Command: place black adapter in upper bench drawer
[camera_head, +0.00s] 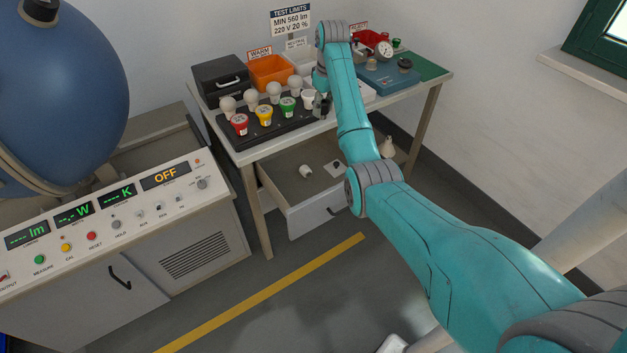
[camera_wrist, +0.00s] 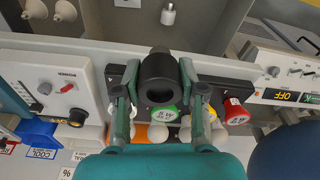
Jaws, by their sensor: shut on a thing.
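The black adapter (camera_wrist: 158,78), a dark ring-shaped piece with a round hole, is between the two fingers of my gripper (camera_wrist: 160,95) in the wrist view. My gripper is shut on it. In the head view my gripper (camera_head: 320,100) is over the front edge of the bench, at the right end of the black bulb rack, and the adapter is hard to make out there. The bench drawer (camera_head: 318,205) stands pulled open below the bench top. The drawer also shows in the wrist view (camera_wrist: 215,25).
The black rack (camera_head: 270,138) holds bulbs and red, yellow, green and white pieces. Behind are a black box (camera_head: 222,78), an orange bin (camera_head: 270,72) and a blue device (camera_head: 388,78). A console (camera_head: 110,215) and blue sphere (camera_head: 60,90) stand left. Floor before the drawer is clear.

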